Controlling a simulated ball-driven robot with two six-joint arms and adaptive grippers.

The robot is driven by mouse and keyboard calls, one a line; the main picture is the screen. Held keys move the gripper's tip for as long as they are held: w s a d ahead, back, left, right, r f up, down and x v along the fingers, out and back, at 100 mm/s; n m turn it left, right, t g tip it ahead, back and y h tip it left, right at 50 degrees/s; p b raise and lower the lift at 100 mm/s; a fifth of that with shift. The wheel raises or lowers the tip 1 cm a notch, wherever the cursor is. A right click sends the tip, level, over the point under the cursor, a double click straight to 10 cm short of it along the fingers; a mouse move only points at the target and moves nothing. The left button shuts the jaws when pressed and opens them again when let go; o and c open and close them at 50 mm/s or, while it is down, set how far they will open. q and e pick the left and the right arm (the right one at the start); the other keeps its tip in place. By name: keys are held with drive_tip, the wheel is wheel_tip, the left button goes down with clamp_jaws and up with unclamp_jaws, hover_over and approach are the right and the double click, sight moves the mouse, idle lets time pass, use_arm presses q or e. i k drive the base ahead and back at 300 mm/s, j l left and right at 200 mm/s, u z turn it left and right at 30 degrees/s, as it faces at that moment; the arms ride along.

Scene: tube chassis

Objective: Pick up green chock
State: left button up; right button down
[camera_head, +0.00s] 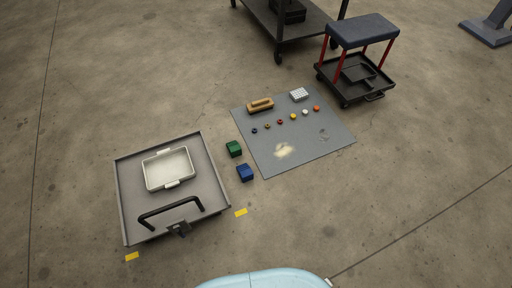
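The green chock (234,149) is a small dark green block on the concrete floor. It lies between the grey tray on the left and the grey mat on the right, close to the mat's left edge. A blue chock (245,173) of similar size lies just below it in the picture, apart from it. Neither of my grippers shows in the head view.
A grey tray (127,189) with a black handle holds a white bin (168,168). A grey mat (264,154) carries a brush (260,105), a white block (299,94) and several small coloured pieces. A padded stool (361,31) and dark cart (314,17) stand behind.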

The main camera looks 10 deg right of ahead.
sight(235, 148)
drive_tip(key=u, duration=0.5)
drive_tip(key=i+l+u, duration=0.15)
drive_tip(key=u, duration=0.3)
drive_tip(key=l+u, duration=0.5)
drive_tip(key=i+l+u, duration=0.1)
drive_tip(key=l+u, duration=0.2)
drive_tip(key=u, duration=0.15)
